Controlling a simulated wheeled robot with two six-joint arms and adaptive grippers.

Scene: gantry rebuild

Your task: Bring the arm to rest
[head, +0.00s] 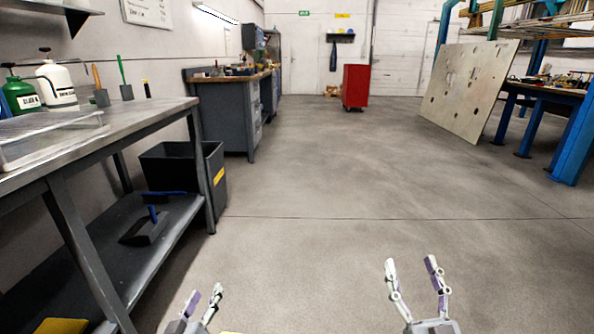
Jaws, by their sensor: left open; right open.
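My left gripper (205,298) shows at the bottom edge, left of the middle. Its two fingers point up in the picture and stand apart, with nothing between them. My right gripper (411,270) shows at the bottom, right of the middle. Its fingers are spread wide and empty. Both grippers appear over bare concrete floor, apart from each other and touching nothing that I can see. The arms behind the grippers are mostly cut off by the lower edge.
A metal workbench (130,111) with bottles and a wire rack stands at the left. A dark bin (217,185) stands beyond its lower shelf. A red cabinet (355,86), a leaning board (465,90) and blue racking (578,135) stand farther off. The middle floor is clear.

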